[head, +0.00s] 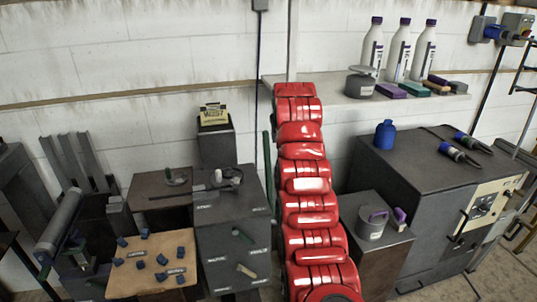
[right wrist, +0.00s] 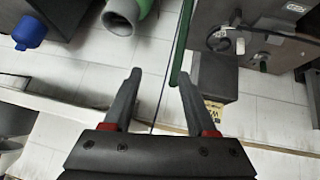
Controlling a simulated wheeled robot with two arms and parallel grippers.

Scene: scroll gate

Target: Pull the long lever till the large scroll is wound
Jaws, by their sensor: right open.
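My right gripper (right wrist: 155,80) shows in the right wrist view with its two dark fingers spread apart and nothing between them. In the head view the gripper is hidden; my red arm rises through the middle. A long, thin green bar (head: 268,172) stands left of this arm, and it also shows in the right wrist view (right wrist: 181,48), beyond the right finger and not held. I cannot tell whether it is the long lever. A grey roller (head: 60,216) sits tilted on a stand at the left; I cannot tell whether it is the scroll. My left gripper is out of view.
A dark cabinet (head: 232,228) with small items on top stands left of my arm, beside a tan board (head: 150,285) with several blue pieces. A wall shelf (head: 330,100) holds white bottles. A large grey machine (head: 400,175) with a blue bottle (head: 385,134) stands right.

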